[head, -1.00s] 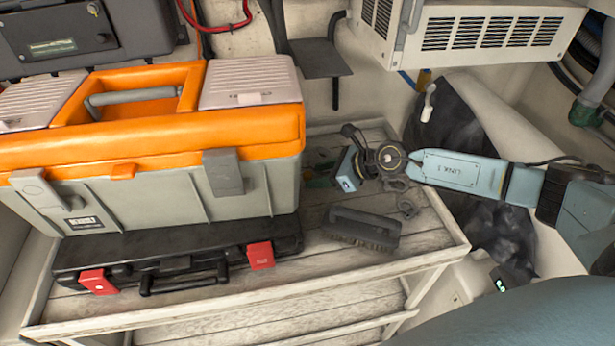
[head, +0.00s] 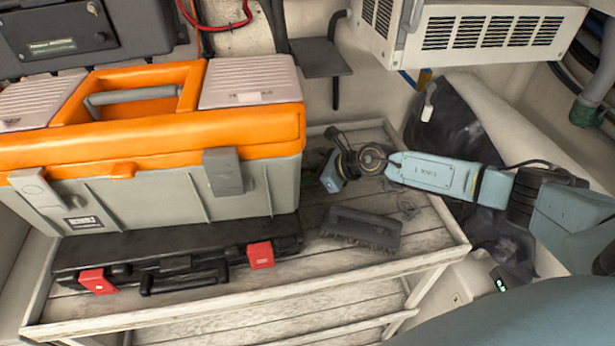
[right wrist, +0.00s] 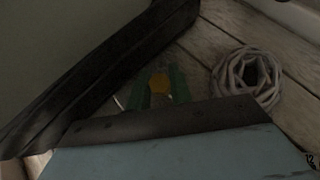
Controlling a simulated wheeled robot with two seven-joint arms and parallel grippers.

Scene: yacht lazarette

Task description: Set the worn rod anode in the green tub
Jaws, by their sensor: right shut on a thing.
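My right gripper (head: 330,172) is low over the back of the slatted shelf, beside the right end of the orange and grey toolbox. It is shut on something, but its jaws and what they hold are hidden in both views. In the right wrist view only its blue-grey body shows, with a dark bar along the front. Beyond the bar is a green object with a yellow middle (right wrist: 159,87), too dark and cut off to name. I cannot make out the worn rod anode or a green tub. My left gripper is out of view.
The toolbox (head: 150,135) and a black case with red latches (head: 185,262) fill the shelf's left. A dark brush (head: 361,227) lies in front of my gripper. A grey rope coil (right wrist: 246,78) lies on the slats. The shelf has a raised rim (head: 300,288).

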